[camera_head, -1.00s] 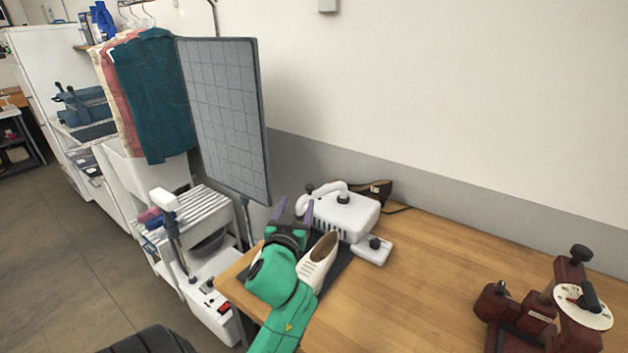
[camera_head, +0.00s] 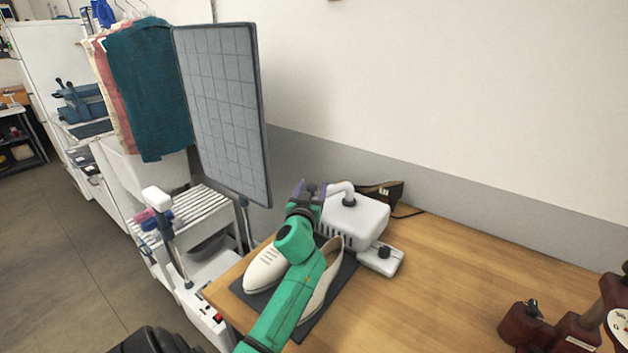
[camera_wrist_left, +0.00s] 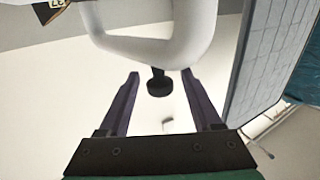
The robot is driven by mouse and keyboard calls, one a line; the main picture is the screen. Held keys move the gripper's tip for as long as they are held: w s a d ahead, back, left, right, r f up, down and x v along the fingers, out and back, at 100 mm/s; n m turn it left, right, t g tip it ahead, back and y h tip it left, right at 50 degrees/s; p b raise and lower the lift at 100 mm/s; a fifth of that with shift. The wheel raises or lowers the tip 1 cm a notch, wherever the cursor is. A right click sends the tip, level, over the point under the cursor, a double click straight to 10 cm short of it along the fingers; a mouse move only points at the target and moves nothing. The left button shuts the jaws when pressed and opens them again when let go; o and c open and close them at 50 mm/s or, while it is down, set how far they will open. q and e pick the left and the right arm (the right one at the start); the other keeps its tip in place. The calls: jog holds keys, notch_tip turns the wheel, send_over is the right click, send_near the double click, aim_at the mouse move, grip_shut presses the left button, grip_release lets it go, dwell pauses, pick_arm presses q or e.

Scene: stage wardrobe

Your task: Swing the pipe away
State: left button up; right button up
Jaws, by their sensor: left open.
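A white curved pipe (camera_head: 341,188) comes off the top of a white box-shaped machine (camera_head: 356,216) on the wooden table. In the left wrist view the pipe (camera_wrist_left: 152,48) bends across the top, with a black knob (camera_wrist_left: 158,84) on it. My left gripper (camera_head: 310,188) is open at the pipe's outer end. In the wrist view its purple fingers (camera_wrist_left: 160,76) stand either side of the knob, with gaps showing. I cannot tell how deep the knob sits between them. My right gripper is not in view.
A pair of white shoes (camera_head: 265,271) lies on a dark mat (camera_head: 334,296) under my left arm. A dark red device (camera_head: 560,335) is at right; the table between is clear.

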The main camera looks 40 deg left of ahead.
pick_arm(q)
jog(key=x, duration=0.3)
grip_shut()
jog(key=shift+f, duration=0.1)
dwell(1.3)
